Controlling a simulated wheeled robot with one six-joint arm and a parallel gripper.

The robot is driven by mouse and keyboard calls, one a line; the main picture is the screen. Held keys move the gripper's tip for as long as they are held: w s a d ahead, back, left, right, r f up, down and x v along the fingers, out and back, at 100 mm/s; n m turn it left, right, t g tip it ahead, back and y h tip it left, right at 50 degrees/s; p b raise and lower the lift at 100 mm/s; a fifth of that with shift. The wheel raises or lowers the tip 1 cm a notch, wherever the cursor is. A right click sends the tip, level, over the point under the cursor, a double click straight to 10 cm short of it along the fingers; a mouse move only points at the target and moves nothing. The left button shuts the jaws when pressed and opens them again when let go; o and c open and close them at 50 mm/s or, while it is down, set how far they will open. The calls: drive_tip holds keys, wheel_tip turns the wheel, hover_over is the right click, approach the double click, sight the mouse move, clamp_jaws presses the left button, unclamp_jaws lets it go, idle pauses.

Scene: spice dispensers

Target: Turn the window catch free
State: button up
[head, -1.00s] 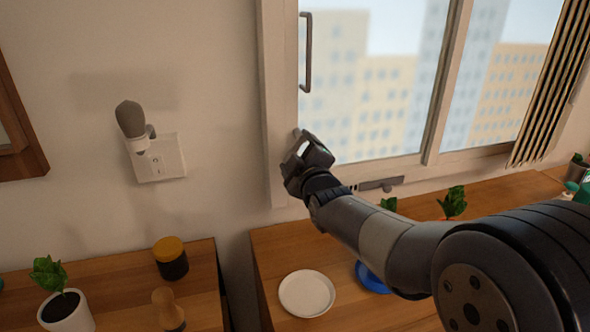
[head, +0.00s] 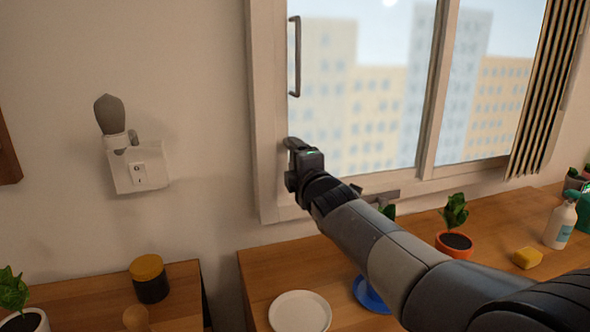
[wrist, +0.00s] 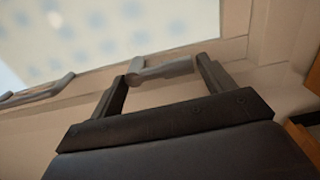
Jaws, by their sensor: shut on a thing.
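The window catch (wrist: 165,70) is a small grey metal lever on the pale window frame. In the wrist view it lies roughly crosswise between the two dark fingers of my gripper (wrist: 163,82), with a rounded knob at its left end. My gripper is shut on it. In the head view my gripper (head: 293,148) is at the lower left of the window frame (head: 268,190) and hides most of the catch. The window pane (head: 385,110) shows blurred buildings behind it.
A vertical pull handle (head: 296,58) is on the frame above my gripper. Below are a white plate (head: 300,312), a blue dish (head: 371,295) and a potted plant (head: 456,240) on the wooden counter.

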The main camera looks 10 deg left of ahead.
drive_tip(key=shift+f, duration=0.25)
drive_tip(key=o, duration=1.3)
drive_tip(key=shift+r, duration=0.15)
drive_tip(key=shift+o, duration=0.2)
drive_tip(key=v, duration=1)
drive_tip(key=shift+s+d, duration=0.2)
drive_tip(key=shift+s, duration=0.15)
drive_tip(key=shift+w, duration=0.1)
drive_tip(key=x, duration=1)
drive_tip(key=shift+w+a, duration=0.2)
drive_tip(key=shift+w, duration=0.1)
drive_tip(key=shift+s, duration=0.1)
